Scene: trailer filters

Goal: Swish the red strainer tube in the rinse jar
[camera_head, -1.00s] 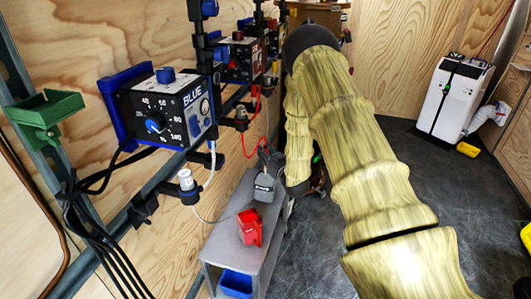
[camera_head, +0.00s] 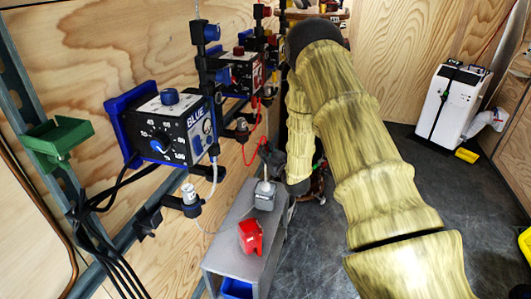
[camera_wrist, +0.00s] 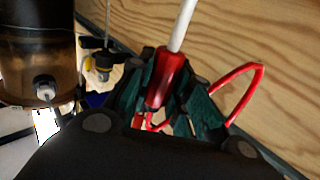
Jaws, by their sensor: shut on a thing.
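My gripper (camera_wrist: 160,88) is shut on the red grip of the strainer tube (camera_wrist: 165,80). A white rod (camera_wrist: 181,25) runs out from the red grip towards the top of the wrist view. In the head view my dark gripper (camera_head: 271,158) is small and partly behind my arm. It is above a grey jar (camera_head: 264,196) on the grey bench. A thin pale rod shows between the gripper and the jar; whether its end is inside the jar I cannot tell.
The grey bench (camera_head: 222,250) also carries a red holder (camera_head: 250,238); a blue bin (camera_head: 237,288) is underneath. The BLUE control box (camera_head: 165,128) and clear tubing are on the wall to the left. A red hose (camera_wrist: 250,90) loops beside the gripper.

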